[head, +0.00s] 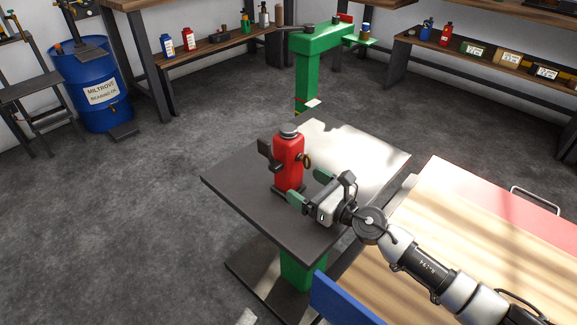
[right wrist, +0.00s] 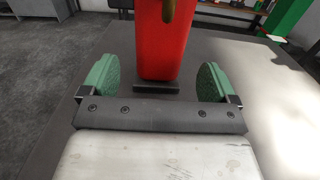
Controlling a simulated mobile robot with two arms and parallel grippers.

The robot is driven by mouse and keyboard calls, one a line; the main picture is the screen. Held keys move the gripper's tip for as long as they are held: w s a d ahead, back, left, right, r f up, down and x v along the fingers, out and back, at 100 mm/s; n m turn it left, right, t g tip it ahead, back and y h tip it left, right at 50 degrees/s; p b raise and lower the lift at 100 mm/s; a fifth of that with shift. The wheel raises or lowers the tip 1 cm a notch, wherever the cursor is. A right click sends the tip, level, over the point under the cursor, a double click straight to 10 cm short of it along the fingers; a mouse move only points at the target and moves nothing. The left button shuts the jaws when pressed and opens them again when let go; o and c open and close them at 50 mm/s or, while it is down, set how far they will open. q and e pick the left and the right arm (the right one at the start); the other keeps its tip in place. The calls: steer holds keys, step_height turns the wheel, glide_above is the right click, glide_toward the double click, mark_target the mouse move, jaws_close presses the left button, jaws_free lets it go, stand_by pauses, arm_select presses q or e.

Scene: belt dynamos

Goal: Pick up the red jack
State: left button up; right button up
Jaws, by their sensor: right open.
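The red jack (head: 289,160) stands upright on a dark metal table (head: 235,175), with a dark cap on top, a dark bracket at its left and a brass-coloured ring at its right. My right gripper (head: 309,185) is open beside the jack's lower body, on its near right side. In the right wrist view the jack (right wrist: 163,45) stands ahead between the two green finger pads (right wrist: 158,82), a little beyond them, with no contact visible. Its top is cut off in that view. My left gripper is not in view.
A wooden-topped workbench (head: 400,255) with a red part (head: 480,195) is at the right. A green stand (head: 318,42) rises behind the table. A blue barrel (head: 90,85) and shelves with bottles are farther back. The tabletop around the jack is clear.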

mark_target(298, 178)
steer(key=x, duration=0.5)
steer(key=shift+b, duration=0.3)
steer(key=shift+w+a, duration=0.4)
steer(key=shift+a, duration=0.05)
jaws_close()
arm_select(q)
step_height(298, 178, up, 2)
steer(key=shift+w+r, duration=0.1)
arm_select(e)
steer(key=shift+r, duration=0.2)
